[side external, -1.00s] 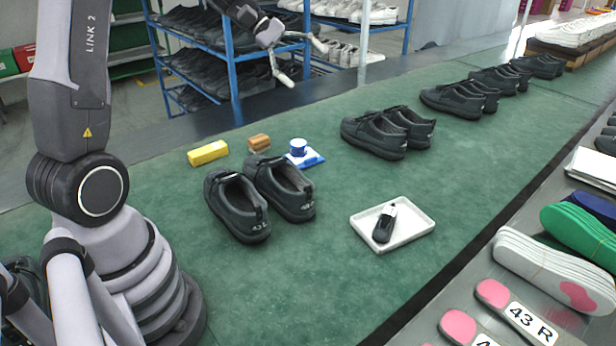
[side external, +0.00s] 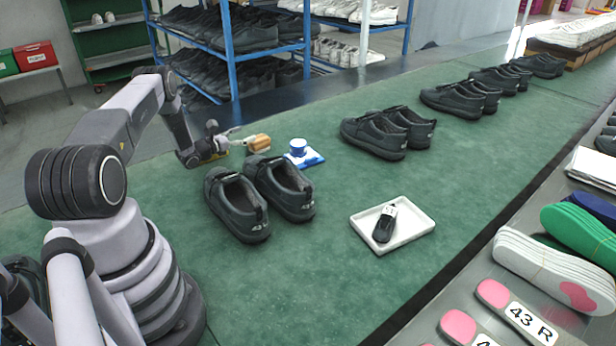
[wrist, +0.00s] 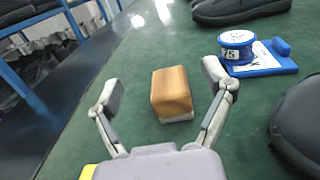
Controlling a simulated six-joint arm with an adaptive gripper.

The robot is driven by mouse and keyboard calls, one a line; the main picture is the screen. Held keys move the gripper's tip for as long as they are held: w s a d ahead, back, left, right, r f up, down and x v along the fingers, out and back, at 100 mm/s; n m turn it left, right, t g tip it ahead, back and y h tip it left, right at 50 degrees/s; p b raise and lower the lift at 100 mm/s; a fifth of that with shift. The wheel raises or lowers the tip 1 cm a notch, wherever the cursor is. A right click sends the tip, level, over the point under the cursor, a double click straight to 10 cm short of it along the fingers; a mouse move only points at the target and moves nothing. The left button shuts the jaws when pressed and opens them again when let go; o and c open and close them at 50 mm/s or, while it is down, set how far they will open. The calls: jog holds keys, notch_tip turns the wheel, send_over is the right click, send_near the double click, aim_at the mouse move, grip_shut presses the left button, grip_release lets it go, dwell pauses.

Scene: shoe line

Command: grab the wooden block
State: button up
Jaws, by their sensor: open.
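The wooden block (side external: 259,142) is a small light-brown block on the green table, left of the blue-and-white tin. In the wrist view the block (wrist: 171,94) stands ahead of the palm, between the spread fingers, with a pale strip along its bottom. My gripper (side external: 238,137) is low over the table, just left of the block. In the wrist view my gripper (wrist: 162,82) is open, with a gap on each side of the block. Neither finger appears to touch it.
A blue-and-white tin (side external: 298,146) on a blue-edged card is close right of the block. A pair of dark shoes (side external: 262,196) stands in front. A white tray (side external: 413,231) holds a small dark object. A blue shoe rack (side external: 232,70) stands behind the table.

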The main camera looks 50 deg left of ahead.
aim_at(267, 136)
notch_tip(267, 136, down, 4)
jog(key=shift+r, duration=0.1)
jog(key=w, duration=0.5)
jog(key=c, duration=1.3)
